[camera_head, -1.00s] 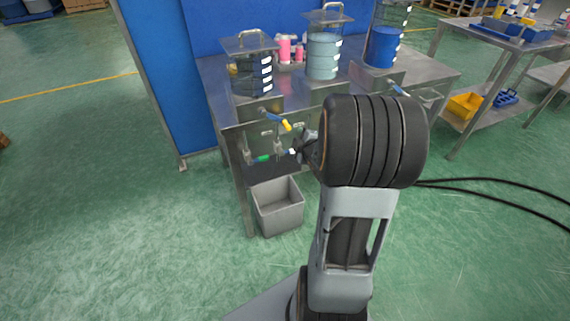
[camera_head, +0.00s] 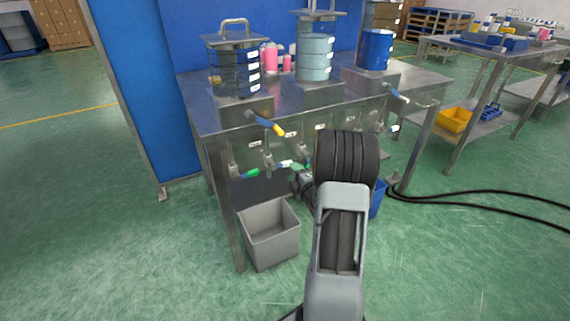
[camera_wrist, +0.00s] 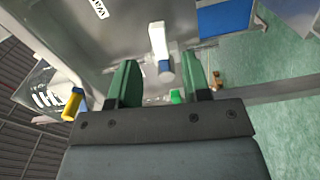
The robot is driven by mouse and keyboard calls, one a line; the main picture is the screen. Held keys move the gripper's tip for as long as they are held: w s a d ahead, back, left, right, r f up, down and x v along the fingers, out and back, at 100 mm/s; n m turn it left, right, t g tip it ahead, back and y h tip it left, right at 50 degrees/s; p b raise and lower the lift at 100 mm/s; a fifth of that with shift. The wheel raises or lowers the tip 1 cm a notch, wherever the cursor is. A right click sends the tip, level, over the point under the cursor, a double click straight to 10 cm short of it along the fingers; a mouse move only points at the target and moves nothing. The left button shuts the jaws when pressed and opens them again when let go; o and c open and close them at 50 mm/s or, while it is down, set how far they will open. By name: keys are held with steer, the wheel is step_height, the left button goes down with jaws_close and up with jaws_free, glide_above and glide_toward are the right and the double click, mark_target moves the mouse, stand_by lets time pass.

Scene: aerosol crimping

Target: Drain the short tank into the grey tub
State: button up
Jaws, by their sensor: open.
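The left tank (camera_head: 233,70), shorter than the middle one, stands on the bench with dark contents and a handled lid; I cannot read its label. A yellow-tipped lever (camera_head: 270,125) is on the block below it. The grey tub (camera_head: 270,232) stands on the floor under the bench's left end and looks empty. My gripper (camera_wrist: 159,64) is open and empty. In the wrist view, a white lever with a blue end (camera_wrist: 160,48) and a green handle (camera_wrist: 177,96) show between its green fingers. In the head view my arm mostly hides the gripper.
The middle tank (camera_head: 314,58) holds pale blue liquid; a blue vessel (camera_head: 376,50) stands to its right. Pipes with a green handle (camera_head: 245,174) hang under the bench front. A blue tub (camera_head: 377,198) sits behind my arm. Black hoses (camera_head: 470,199) lie on the floor at right.

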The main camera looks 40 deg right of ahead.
steer(key=w+d+b, duration=0.1)
steer(key=w, duration=0.6)
steer(key=shift+w, duration=0.35)
jaws_close()
